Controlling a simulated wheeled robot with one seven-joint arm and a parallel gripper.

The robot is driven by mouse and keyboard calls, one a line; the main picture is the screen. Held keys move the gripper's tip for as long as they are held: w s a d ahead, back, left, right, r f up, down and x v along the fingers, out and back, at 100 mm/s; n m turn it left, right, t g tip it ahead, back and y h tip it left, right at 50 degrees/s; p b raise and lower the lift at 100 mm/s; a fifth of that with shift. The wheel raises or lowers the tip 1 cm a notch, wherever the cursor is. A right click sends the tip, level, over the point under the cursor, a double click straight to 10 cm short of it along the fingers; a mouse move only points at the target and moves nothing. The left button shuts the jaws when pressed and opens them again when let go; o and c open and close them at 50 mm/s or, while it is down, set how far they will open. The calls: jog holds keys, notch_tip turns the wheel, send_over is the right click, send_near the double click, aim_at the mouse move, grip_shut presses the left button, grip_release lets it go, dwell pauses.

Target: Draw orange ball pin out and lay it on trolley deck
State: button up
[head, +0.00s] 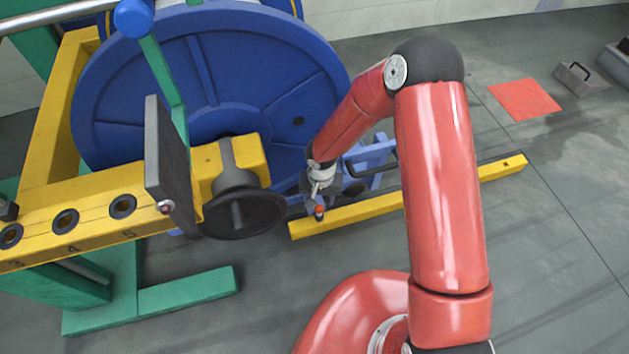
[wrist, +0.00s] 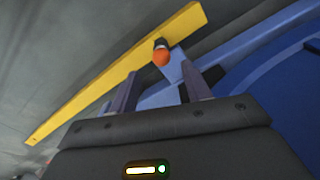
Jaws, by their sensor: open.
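The orange ball pin (head: 319,210) shows in the head view as a small orange ball just below my gripper (head: 318,190), near the left end of the yellow floor beam. In the wrist view the orange ball (wrist: 161,57) with a short dark part behind it lies between and beyond the fingertips of my gripper (wrist: 158,70). The jaws are apart with nothing held between them. What the pin sits in is too small to tell. I cannot clearly make out a trolley deck in either view.
A big blue reel (head: 205,90) stands behind a yellow frame (head: 60,200) with numbered holes. A black handwheel (head: 240,212) is left of my gripper. The yellow floor beam (head: 440,200) runs right. A red mat (head: 525,99) and grey box (head: 580,77) lie on open floor.

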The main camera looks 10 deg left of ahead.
aim_at(319, 207)
jog(key=shift+w+a+f, duration=0.1)
jog(key=shift+w+f, duration=0.05)
jog(key=shift+f, duration=0.5)
notch_tip(319, 207, down, 6)
jog(key=shift+f+b, duration=0.25)
jog(key=shift+b, duration=0.4)
grip_shut()
jog(key=shift+r+p, duration=2.6)
jog(key=shift+r, duration=2.2)
